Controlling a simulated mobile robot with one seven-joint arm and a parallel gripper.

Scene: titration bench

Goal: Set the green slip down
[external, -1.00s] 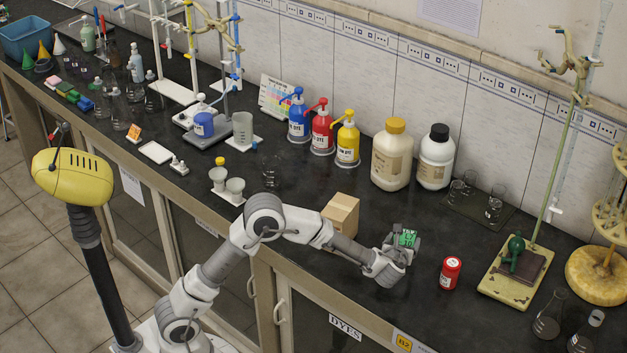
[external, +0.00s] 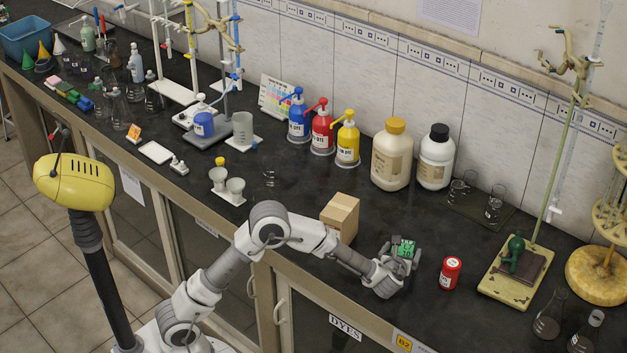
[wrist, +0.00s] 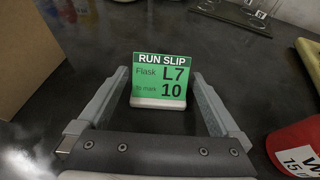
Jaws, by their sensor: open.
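The green slip (wrist: 162,74) reads "RUN SLIP, Flask L7, to mark 10" and stands upright in a small white base. In the wrist view it is between the two fingers of my gripper (wrist: 159,80), with a visible gap on each side. The fingers are open. In the external view the slip (external: 404,249) shows at the end of my gripper (external: 400,254), low over the dark bench near its front edge. Its base appears to be on the bench top.
A cardboard box (external: 341,216) stands left of my gripper, and a red jar (external: 450,273) stands to its right. Glass beakers on a dark mat (external: 470,212) and white bottles (external: 392,160) are behind. The bench between box and mat is clear.

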